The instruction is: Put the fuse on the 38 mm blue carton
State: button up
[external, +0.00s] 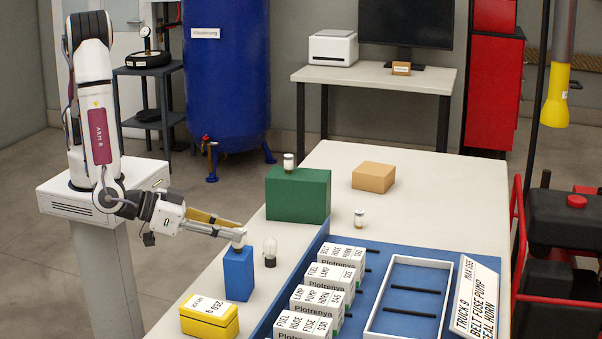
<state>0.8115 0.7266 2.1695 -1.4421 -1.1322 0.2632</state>
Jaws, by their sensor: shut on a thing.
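The blue carton (238,276) stands upright on the near left part of the pale bench. My gripper (239,233) reaches in from the left, right above the carton's top. It is shut on a small pale piece, the fuse (238,242), mostly hidden by the fingers. The fuse is at the carton's top face; I cannot tell whether it touches it.
A clear bulb (270,251) stands close right of the carton. A yellow box (209,318) sits in front. A green block (298,195) bears a small capped jar (288,162). Labelled white boxes (325,295) and a white tray (448,262) lie right.

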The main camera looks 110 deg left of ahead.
jog(key=shift+f, duration=0.1)
jog(key=o, duration=0.9)
jog(key=shift+v, duration=6.05)
jog(key=shift+w, duration=0.1)
